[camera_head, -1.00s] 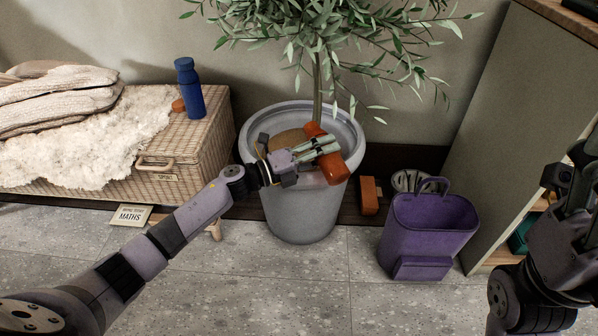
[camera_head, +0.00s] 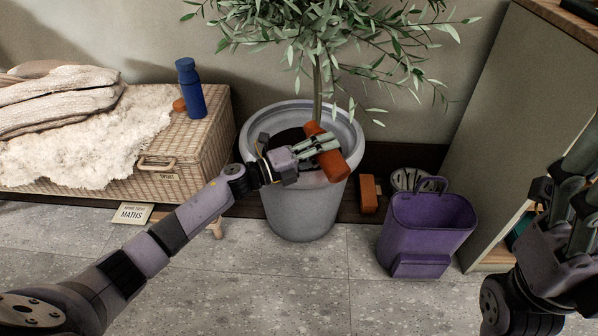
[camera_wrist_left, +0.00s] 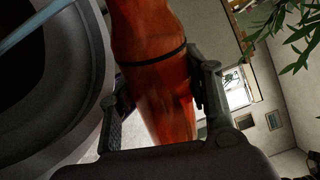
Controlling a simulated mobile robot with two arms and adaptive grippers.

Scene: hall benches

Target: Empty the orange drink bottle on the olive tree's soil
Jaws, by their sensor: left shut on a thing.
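The orange drink bottle (camera_head: 333,165) is tilted over the near right rim of the olive tree's grey pot (camera_head: 300,205). My left gripper (camera_head: 320,146) is shut on it. In the left wrist view the orange bottle (camera_wrist_left: 150,45) with a dark band runs between the two fingers. I cannot tell whether liquid remains inside, and its mouth is not clear. The soil (camera_head: 290,138) looks dark and is partly hidden by my gripper. The olive tree (camera_head: 320,40) rises from the pot. My right gripper (camera_head: 580,175) is at the right edge, away from the pot; its fingers' opening is unclear.
A wicker chest (camera_head: 190,155) with a blue bottle (camera_head: 189,90) and a fleece stands left of the pot. A purple bin (camera_head: 428,225) and an orange-brown block (camera_head: 369,195) stand on the right. A cabinet (camera_head: 510,120) is farther right. The front floor is clear.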

